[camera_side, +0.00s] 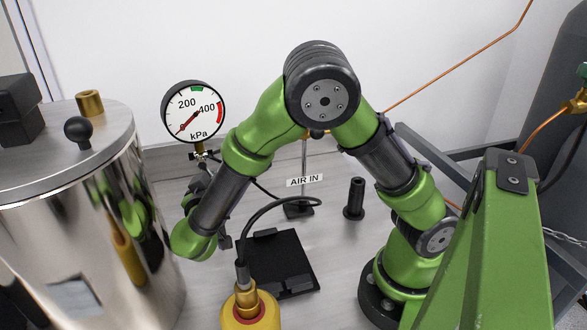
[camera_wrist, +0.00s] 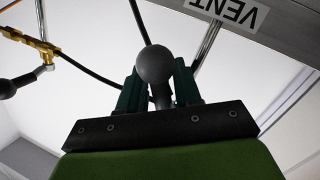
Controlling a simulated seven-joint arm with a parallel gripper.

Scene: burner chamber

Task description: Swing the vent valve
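In the wrist view, a grey ball knob (camera_wrist: 155,64) on a short stem stands between the two dark green fingers of my gripper (camera_wrist: 160,88). The ball covers part of the left finger, and the stem runs down into the gap. The gap is narrow; whether both fingers press on the stem is not clear. A white VENT label (camera_wrist: 236,11), upside down, is on a grey bar above right of the knob. The valve body is not clearly visible. In the side view, my wrist is low at the left, beneath the gauge, and my forearm hides most of the gripper.
A pressure gauge (camera_side: 193,112) stands behind my wrist. A shiny steel vessel (camera_side: 85,225) is close at the left. A black plate (camera_side: 280,262), a yellow bottle (camera_side: 250,314), a black post (camera_side: 354,200) and an AIR IN label (camera_side: 304,181) are on the bench. Brass fittings (camera_wrist: 38,48) are left in the wrist view.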

